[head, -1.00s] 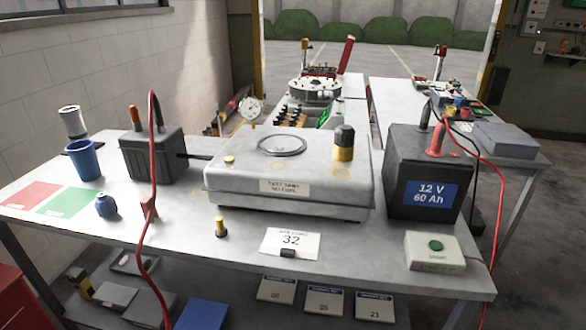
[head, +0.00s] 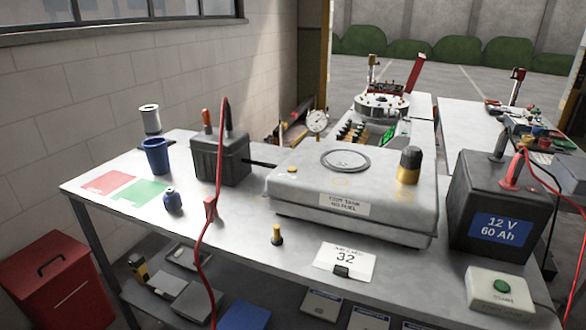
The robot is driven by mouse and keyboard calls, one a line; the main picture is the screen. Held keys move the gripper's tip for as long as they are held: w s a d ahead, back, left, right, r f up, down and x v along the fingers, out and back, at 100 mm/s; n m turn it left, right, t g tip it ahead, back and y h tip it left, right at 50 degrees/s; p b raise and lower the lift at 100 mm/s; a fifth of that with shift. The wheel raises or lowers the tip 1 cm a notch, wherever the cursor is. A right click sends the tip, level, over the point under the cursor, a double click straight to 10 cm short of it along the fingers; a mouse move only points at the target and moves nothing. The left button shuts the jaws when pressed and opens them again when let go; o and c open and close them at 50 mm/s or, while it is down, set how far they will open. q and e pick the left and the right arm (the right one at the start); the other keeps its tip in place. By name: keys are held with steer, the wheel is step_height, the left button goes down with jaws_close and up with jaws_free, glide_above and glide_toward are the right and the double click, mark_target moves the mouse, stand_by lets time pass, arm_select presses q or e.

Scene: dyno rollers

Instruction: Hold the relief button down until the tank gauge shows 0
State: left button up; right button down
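The grey test tank (head: 350,190), labelled as a test tank with no fuel, lies on the workbench. A round white-faced dial gauge (head: 317,121) stands at its back left edge; its reading is too small to make out. A small brass button (head: 292,169) sits on the tank's top left corner; I cannot tell for sure whether it is the relief button. A black and yellow cap (head: 409,165) stands at the tank's right, and a ring lies on its top. Neither of my grippers is in view.
A battery (head: 500,207) with red and black leads stands right of the tank. A box with a green button (head: 502,286) is at the front right. A blue cup (head: 157,155), a dark grey box (head: 220,158) and a hanging red cable (head: 213,200) are left.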

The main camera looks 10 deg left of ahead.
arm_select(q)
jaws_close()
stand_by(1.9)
